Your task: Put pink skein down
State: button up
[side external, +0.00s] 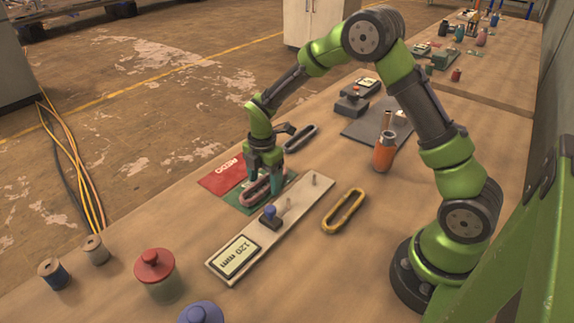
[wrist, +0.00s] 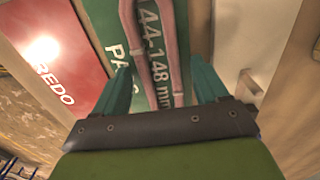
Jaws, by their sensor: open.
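The pink skein (side external: 258,190) is a long loop lying on the green mat (side external: 238,199), partly hidden behind my fingers in the side external view. In the wrist view the pink skein (wrist: 173,40) runs lengthwise over the green mat (wrist: 100,22), across the white print "44-148 mm". My gripper (side external: 262,176) is down at the skein. In the wrist view my gripper (wrist: 163,82) has its teal fingers apart, one on each side of the skein, with gaps between.
A red REDO mat (side external: 222,174) adjoins the green one. A pale gauge board (side external: 225,262) with pegs and a 120 mm display lies in front. A grey skein (side external: 300,138) and a yellow skein (side external: 344,211) lie nearby. An orange bottle (side external: 384,152) stands to the right.

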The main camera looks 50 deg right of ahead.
jog(key=shift+r, duration=0.15)
notch_tip(320, 180, up, 12)
jog(key=s+a+r+m+t, duration=0.2)
jog(key=s+r+m+t, duration=0.1)
jog(key=s+r+m, duration=0.65)
jog(key=s+a+r+m+t+y, duration=0.1)
jog(key=s+m+t, duration=0.3)
jog(key=s+m, duration=0.8)
jog(key=shift+a+r+m+y, duration=0.15)
jog(key=shift+r+m+y, duration=0.2)
jog(key=shift+r+y, duration=0.15)
jog(key=shift+w, duration=0.1)
